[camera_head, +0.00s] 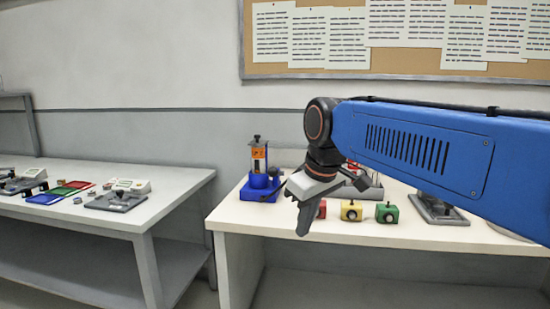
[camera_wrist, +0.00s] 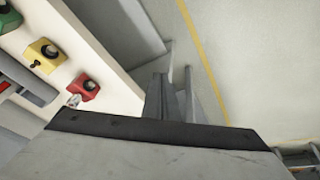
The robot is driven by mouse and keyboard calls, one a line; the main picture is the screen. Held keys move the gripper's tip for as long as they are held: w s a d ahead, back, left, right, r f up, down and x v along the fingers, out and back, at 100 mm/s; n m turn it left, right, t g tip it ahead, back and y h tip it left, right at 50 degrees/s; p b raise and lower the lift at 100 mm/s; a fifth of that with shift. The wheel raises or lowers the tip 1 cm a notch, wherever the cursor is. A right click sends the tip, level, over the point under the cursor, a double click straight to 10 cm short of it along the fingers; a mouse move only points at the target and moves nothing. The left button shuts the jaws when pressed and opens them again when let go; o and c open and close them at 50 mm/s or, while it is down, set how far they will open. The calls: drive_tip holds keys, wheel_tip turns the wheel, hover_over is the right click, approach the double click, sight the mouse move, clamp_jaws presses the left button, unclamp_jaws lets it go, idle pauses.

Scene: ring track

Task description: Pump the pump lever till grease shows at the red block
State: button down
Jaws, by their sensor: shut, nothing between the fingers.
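The pump is a blue unit (camera_head: 260,186) with an orange-labelled cylinder, at the left end of the white workbench in the head view. A dark bar by its base, perhaps the pump lever, is partly hidden by my gripper. The red block (camera_head: 321,209) is mostly behind my gripper; it shows whole in the wrist view (camera_wrist: 84,88), with a small pale patch beside it that I cannot make out. My gripper (camera_head: 303,231) is shut and empty, in front of the bench's front edge. Its fingers (camera_wrist: 172,97) point over the floor in the wrist view.
A yellow block (camera_head: 351,210) and a green block (camera_head: 387,213) stand right of the red one. A grey fixture (camera_head: 438,209) is farther right. A second table (camera_head: 110,220) with trays and devices stands at the left, across a gap. Floor is open before the bench.

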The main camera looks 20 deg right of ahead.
drive_tip(key=w+d+r+n, duration=0.2)
drive_tip(key=w+r+n, duration=0.2)
drive_tip(key=w+r, duration=0.95)
wheel_tip(320, 180, up, 10)
drive_tip(key=n+g, duration=0.2)
drive_tip(key=n, duration=0.2)
hover_over(273, 169)
drive_tip(key=s+d, duration=0.2)
drive_tip(key=shift+s+a+y, duration=0.15)
drive_tip(key=shift+y, duration=0.15)
drive_tip(key=shift+f, duration=0.1)
drive_tip(key=f, duration=0.4)
drive_tip(key=w+f, duration=0.1)
drive_tip(key=f, duration=0.4)
drive_tip(key=w+a+f, duration=0.1)
drive_tip(key=f, duration=0.3)
drive_tip(key=shift+w+f, duration=0.25)
drive_tip(key=shift+f, duration=0.05)
